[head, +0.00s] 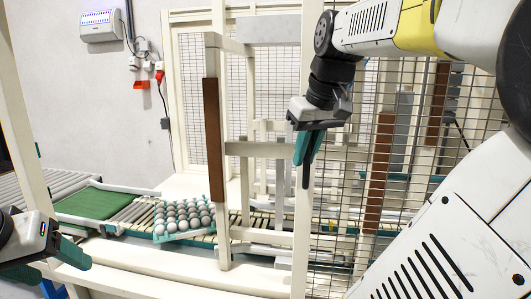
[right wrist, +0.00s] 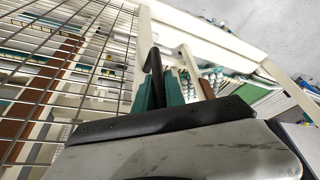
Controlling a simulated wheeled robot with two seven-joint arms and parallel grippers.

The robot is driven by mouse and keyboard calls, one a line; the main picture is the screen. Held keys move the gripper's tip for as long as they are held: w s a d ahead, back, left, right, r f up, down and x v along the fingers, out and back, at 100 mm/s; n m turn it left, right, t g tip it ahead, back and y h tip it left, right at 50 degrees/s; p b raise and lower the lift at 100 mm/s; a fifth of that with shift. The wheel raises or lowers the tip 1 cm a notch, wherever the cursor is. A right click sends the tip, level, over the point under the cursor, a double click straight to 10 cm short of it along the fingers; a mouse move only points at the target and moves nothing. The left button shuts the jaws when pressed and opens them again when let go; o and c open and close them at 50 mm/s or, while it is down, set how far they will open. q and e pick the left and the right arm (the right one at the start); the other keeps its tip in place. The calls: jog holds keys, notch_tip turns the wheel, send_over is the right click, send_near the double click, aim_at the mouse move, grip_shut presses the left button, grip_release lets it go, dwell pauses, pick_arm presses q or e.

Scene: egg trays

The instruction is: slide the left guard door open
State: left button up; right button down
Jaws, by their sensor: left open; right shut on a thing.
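The guard door is a wire-mesh panel (head: 340,225) in a cream frame, right of centre in the head view. Its mesh also shows at the left of the right wrist view (right wrist: 60,60). A black handle (head: 306,178) stands at the door's left frame post; it shows in the right wrist view (right wrist: 154,66) too. My right gripper (head: 309,148) is shut on the handle, its teal fingers around it. Left of the door's post lies an open gap onto the conveyor. My left gripper (head: 66,269) is open and empty at the lower left.
A teal tray (head: 186,236) of several eggs sits on the roller conveyor (head: 130,213), beside a green mat (head: 92,203). A cream post with a brown strip (head: 212,140) stands left of the gap. My right arm fills the upper right.

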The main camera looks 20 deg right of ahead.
jog(key=shift+w+d+r, duration=0.1)
jog(key=shift+d+r, duration=0.05)
jog(key=c, duration=1.4)
grip_release()
jog(key=v, duration=0.7)
jog(key=shift+r, duration=0.25)
jog(key=shift+s, duration=0.3)
